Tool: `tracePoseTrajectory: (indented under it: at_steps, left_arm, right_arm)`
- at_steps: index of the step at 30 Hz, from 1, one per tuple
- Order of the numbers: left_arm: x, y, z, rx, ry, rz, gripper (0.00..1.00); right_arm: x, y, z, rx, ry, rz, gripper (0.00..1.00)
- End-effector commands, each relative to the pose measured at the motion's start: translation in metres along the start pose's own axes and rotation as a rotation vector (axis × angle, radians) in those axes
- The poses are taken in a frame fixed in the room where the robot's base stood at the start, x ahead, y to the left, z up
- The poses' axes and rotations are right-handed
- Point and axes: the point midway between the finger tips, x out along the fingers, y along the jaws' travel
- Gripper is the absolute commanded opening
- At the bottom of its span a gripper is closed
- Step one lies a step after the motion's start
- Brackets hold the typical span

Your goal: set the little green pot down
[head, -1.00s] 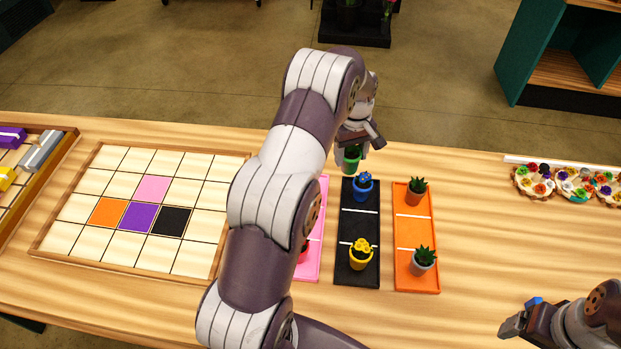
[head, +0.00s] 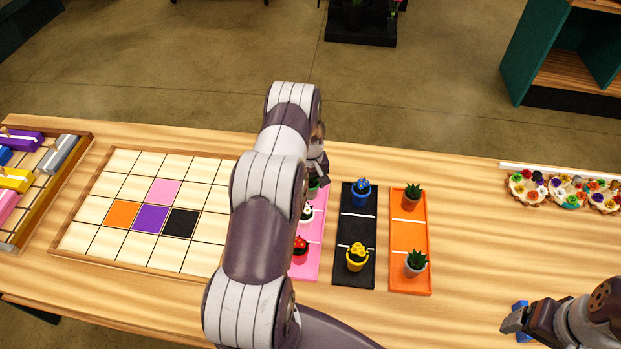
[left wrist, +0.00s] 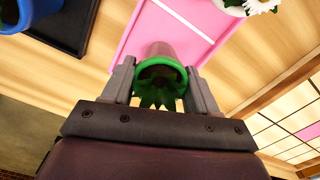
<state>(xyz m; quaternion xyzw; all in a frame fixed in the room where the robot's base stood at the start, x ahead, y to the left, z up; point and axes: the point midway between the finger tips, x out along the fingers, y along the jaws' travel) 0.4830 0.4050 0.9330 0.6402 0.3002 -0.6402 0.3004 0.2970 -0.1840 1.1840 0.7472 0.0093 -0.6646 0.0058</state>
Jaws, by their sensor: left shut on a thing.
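My left gripper (head: 319,178) is shut on the little green pot (head: 312,189), at the far end of the pink tray (head: 313,247). In the left wrist view the pot's green rim (left wrist: 161,62) sits between both fingers, with a dark green spiky plant in it. The pot is over or at the bare end section of the pink tray (left wrist: 150,25); I cannot tell whether it touches. My arm hides part of the tray in the head view. My right gripper (head: 515,321) is at the lower right; its jaws are unclear.
A white-flowered pot (head: 306,213) and a red pot (head: 300,252) stand on the pink tray. Beside it are a black tray (head: 357,222) and an orange tray (head: 409,235), each with two potted plants. A gridded board (head: 90,210) lies left.

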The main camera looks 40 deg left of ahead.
Motion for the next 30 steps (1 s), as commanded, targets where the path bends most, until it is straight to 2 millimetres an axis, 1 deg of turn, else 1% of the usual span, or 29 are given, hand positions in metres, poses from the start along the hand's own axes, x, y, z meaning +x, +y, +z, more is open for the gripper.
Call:
tracePoseTrajectory:
  at_steps: [5,8,9,10,11,18,21,23,26,30]
  left_arm:
    - [0.000,0.000,-0.001,0.000,0.001,0.001,0.13]
    - [0.004,0.000,-0.001,0.000,0.001,0.000,0.13]
    - [0.003,0.000,0.000,0.000,0.000,0.000,0.68]
    - [0.003,0.000,0.000,0.000,0.000,0.000,0.78]
    - [0.003,0.000,0.000,0.000,0.000,0.000,0.84]
    - [0.002,0.000,0.000,-0.001,0.000,0.000,0.84]
    - [-0.004,0.000,0.000,-0.001,0.000,0.000,0.84]
    - [-0.006,0.001,-0.001,-0.001,0.001,0.000,0.84]
    - [-0.024,0.001,-0.001,-0.001,0.003,0.001,0.84]
    - [-0.059,0.001,-0.001,-0.001,0.004,0.002,0.84]
  right_arm:
    - [0.002,0.000,0.000,0.000,0.000,0.000,0.84]
    - [0.006,0.000,0.001,0.000,0.000,0.000,0.84]
    - [0.004,0.000,0.001,0.000,0.000,0.000,0.84]
    - [0.004,0.000,0.001,0.000,0.000,0.000,0.84]
    - [0.004,0.000,0.001,0.000,0.000,0.000,0.84]
    - [0.004,0.000,0.001,0.000,0.000,0.000,0.84]
    - [-0.002,0.000,0.000,0.000,0.000,0.000,0.84]
    - [0.006,0.000,0.001,0.000,0.000,0.000,0.84]
    - [0.016,0.000,0.002,0.000,0.000,0.000,0.84]
    - [0.030,0.000,0.004,0.000,-0.001,0.000,0.84]
